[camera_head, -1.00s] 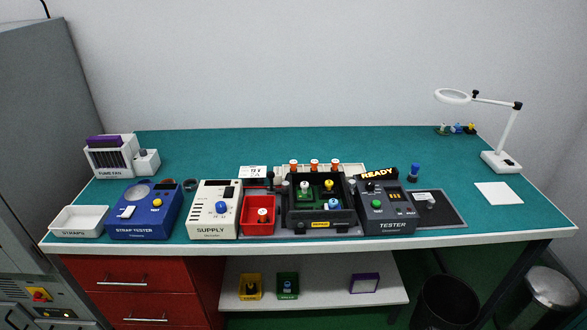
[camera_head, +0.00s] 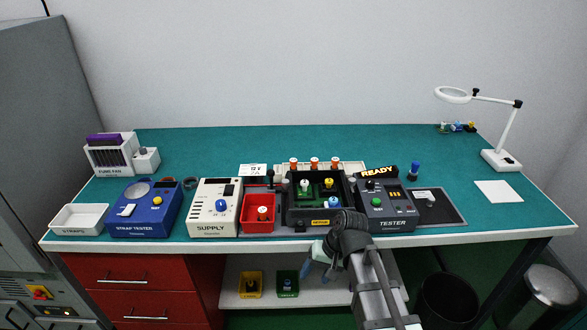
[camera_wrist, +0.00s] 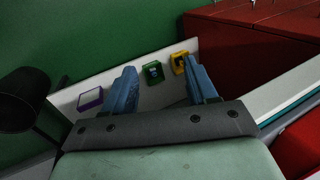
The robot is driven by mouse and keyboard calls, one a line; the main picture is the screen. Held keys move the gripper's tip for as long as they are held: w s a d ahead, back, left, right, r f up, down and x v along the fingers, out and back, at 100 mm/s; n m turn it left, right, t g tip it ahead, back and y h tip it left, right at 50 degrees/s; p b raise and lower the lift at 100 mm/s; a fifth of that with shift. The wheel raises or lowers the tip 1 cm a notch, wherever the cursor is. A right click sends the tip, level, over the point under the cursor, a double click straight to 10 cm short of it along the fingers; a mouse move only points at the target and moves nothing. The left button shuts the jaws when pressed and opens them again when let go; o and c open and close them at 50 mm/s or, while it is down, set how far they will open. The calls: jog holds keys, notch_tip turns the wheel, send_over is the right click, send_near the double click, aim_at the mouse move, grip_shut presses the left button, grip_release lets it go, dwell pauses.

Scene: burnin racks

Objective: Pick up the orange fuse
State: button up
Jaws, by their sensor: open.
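Three orange-and-white fuses stand in a row in a pale rack behind the black fixture: a left one (camera_head: 293,163), a middle one (camera_head: 314,163) and a right one (camera_head: 334,164). Another white piece with an orange part (camera_head: 263,213) stands in the red bin (camera_head: 258,226). My gripper (camera_head: 318,264) is in front of the table edge, below the tabletop, far from the fuses. In the wrist view my gripper (camera_wrist: 160,80) has its two blue fingers apart, with nothing between them, facing the lower shelf. No orange fuse shows there.
The black fixture (camera_head: 320,216) holds white, yellow and blue pieces. The supply box (camera_head: 212,210) and tester (camera_head: 388,208) flank the bin and fixture. A yellow (camera_head: 250,285), a green (camera_head: 287,285) and a purple box (camera_head: 366,281) sit on the lower shelf.

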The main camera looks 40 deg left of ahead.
jog(key=shift+n+g+y, duration=0.4)
jog(key=shift+n+g, duration=0.2)
jog(key=shift+n, duration=0.2)
jog(key=s+a+r, duration=0.2)
jog(key=a+r, duration=0.1)
jog(key=a, duration=0.1)
jog(key=s+a+r, duration=0.2)
jog(key=a+r, duration=0.1)
jog(key=a, duration=0.1)
jog(key=s+a+r, duration=0.2)
jog(key=a+r, duration=0.1)
jog(key=shift+a+r, duration=0.1)
jog(key=shift+a, duration=0.3)
jog(key=s+a+r+n+g, duration=0.1)
jog(key=s+a+r+g, duration=0.1)
jog(key=s+a+r, duration=0.7)
notch_tip(320, 180, up, 8)
jog(key=r+n+t, duration=0.1)
jog(key=n+t, duration=0.5)
jog(key=t, duration=0.1)
send_over(293, 160)
jog(key=d, duration=0.5)
jog(key=shift+y, duration=0.3)
jog(key=x, duration=0.9)
jog(key=shift+s, duration=0.2)
jog(key=shift+x, duration=2.65)
jog(key=shift+s+d+f, duration=0.1)
jog(key=shift+s+d, duration=0.05)
jog(key=shift+s, duration=0.1)
